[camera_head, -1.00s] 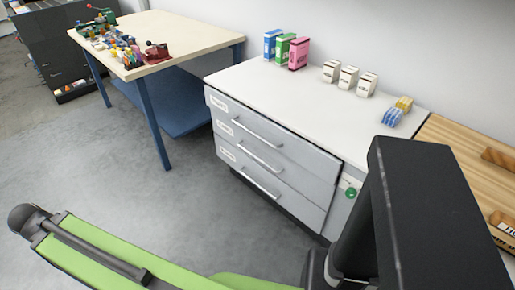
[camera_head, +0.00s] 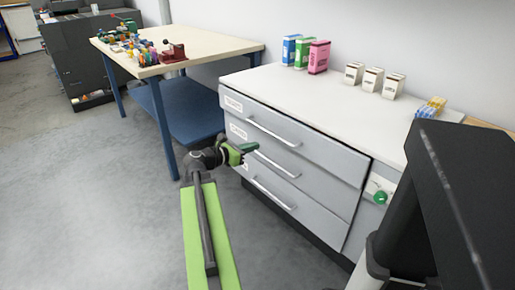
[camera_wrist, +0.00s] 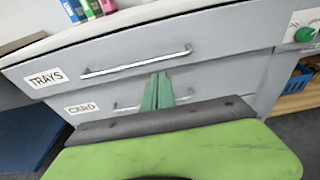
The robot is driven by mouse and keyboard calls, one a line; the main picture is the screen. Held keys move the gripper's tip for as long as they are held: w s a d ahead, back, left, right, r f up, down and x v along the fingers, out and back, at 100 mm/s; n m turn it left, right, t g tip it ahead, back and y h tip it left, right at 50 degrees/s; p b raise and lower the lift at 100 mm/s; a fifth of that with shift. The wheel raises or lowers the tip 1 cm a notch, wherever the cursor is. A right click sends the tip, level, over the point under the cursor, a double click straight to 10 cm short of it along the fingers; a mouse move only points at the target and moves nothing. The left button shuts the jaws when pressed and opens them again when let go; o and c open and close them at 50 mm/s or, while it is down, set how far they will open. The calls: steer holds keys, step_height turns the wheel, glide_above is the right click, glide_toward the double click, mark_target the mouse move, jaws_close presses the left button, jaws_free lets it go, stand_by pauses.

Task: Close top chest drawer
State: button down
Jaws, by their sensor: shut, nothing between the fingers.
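The grey chest has three stacked drawers under a white top. The top drawer (camera_head: 318,142) has a silver bar handle (camera_head: 272,132) and a label that reads TRAYS in the wrist view (camera_wrist: 46,78). Its front seems to stand slightly out from the chest, with a dark gap under the top. The middle drawer (camera_head: 300,172) is labelled CARD. My gripper (camera_head: 248,147) is shut and empty, with green fingers. In the wrist view its fingertips (camera_wrist: 158,76) point at the top drawer's front, just below the handle. I cannot tell if they touch it.
Several cartons, including a pink box (camera_head: 319,57) and a white carton (camera_head: 372,80), stand on the chest top (camera_head: 300,90). A table (camera_head: 200,52) with blue legs and tools is to the left. Open grey floor (camera_head: 90,200) lies in front. A blue bin (camera_wrist: 300,78) shows at right.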

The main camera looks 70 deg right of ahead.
mark_target(279, 139)
steer(key=b+x, duration=0.2)
steer(key=x, duration=0.9)
steer(key=shift+d+f, duration=0.1)
steer(key=shift+d, duration=0.1)
